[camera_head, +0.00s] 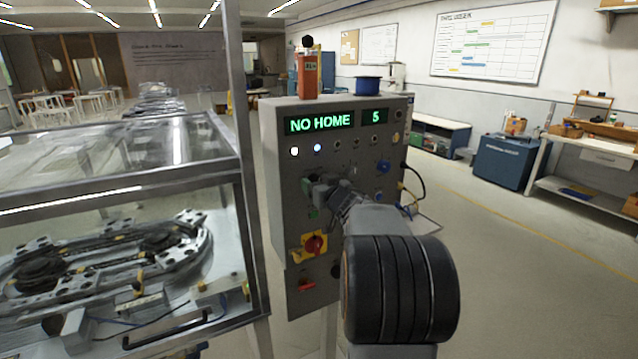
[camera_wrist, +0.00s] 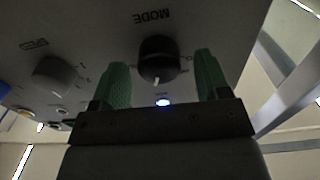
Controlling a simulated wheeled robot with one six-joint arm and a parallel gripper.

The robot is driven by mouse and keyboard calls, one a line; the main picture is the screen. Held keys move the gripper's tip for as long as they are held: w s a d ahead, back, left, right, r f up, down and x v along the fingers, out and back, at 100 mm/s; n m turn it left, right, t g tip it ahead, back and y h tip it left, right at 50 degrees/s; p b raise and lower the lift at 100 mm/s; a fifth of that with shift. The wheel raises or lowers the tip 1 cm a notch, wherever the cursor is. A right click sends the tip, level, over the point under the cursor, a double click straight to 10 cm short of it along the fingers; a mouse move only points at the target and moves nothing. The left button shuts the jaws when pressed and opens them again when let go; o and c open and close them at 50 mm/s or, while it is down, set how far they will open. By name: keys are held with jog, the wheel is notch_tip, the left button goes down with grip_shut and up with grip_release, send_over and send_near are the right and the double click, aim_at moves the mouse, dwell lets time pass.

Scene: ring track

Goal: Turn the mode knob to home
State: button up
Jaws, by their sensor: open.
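The mode knob (camera_wrist: 158,58) is a black round knob under the upside-down word MODE on the grey panel. A white mark on its rim faces down in the wrist view, towards a lit lamp (camera_wrist: 163,102). My gripper (camera_wrist: 161,65) is open, with one green finger on each side of the knob. A gap shows between each finger and the knob. In the head view my gripper (camera_head: 322,190) is at the panel front and the mode knob cannot be made out. The control panel (camera_head: 283,222) display (camera_head: 320,122) reads NO HOME, with a 5 beside it.
The speed knob (camera_wrist: 52,75) sits to the left in the wrist view. A red rotary switch (camera_head: 314,244) on a yellow plate is below my gripper. Floor at right is clear.

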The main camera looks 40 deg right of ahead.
jog(key=shift+c, duration=0.5)
jog(key=c, duration=0.8)
jog(key=shift+n, duration=0.3)
jog(key=shift+a+n+b, duration=0.15)
jog(key=shift+n+b, duration=2.15)
jog(key=shift+n, duration=1.7)
